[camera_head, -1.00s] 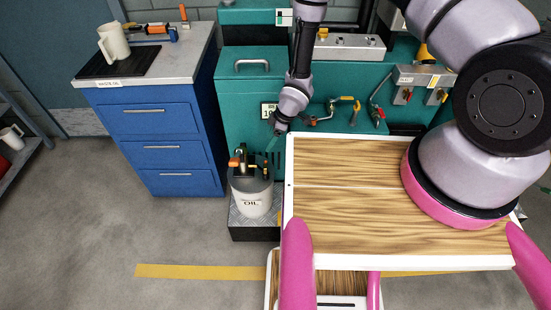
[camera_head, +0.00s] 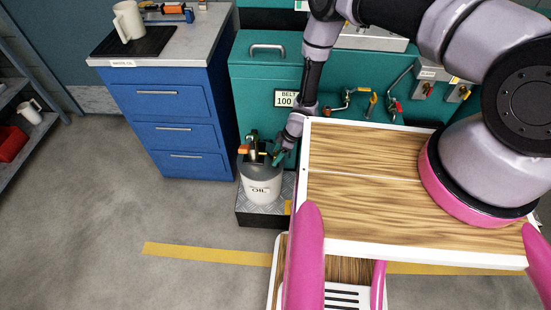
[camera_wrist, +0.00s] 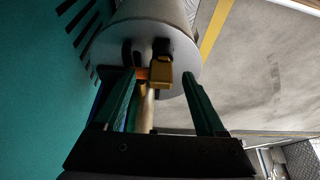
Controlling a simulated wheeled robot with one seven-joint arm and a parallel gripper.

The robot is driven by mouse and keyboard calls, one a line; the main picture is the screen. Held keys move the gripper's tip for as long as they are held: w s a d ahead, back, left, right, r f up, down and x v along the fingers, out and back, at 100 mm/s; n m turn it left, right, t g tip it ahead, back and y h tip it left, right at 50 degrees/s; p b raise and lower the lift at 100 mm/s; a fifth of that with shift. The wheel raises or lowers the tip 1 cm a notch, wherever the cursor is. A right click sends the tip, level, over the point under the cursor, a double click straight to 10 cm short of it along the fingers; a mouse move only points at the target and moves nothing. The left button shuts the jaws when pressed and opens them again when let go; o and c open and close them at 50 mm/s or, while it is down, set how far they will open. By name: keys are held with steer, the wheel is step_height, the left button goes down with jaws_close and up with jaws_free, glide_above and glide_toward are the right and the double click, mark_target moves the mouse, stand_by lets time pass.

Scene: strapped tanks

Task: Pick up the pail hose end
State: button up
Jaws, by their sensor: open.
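A white pail marked OIL (camera_head: 262,190) stands upright on a metal step in the head view, with a grey lid and dark and orange fittings (camera_head: 246,149) on top. My gripper (camera_head: 279,157) is at the pail's upper right, by the fittings and partly hidden by its own wrist. In the wrist view the pail's lid (camera_wrist: 185,52) faces me. My gripper (camera_wrist: 160,82) is open, its two green fingers on either side of a brass-coloured block (camera_wrist: 160,72), an orange piece and a tan cylinder (camera_wrist: 147,110). I cannot tell for sure which of these is the hose end.
The tread-plate step (camera_head: 258,219) under the pail meets a teal cabinet (camera_head: 262,90) with a vent. A blue drawer unit (camera_head: 172,132) stands to the left, with a jug (camera_head: 129,22) on top. Valves and pipes (camera_head: 370,100) are on the right. Open floor lies in front.

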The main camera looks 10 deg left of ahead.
steer(key=shift+a+f, duration=0.3)
steer(key=shift+f, duration=0.3)
jaws_close()
steer(key=shift+r, duration=0.1)
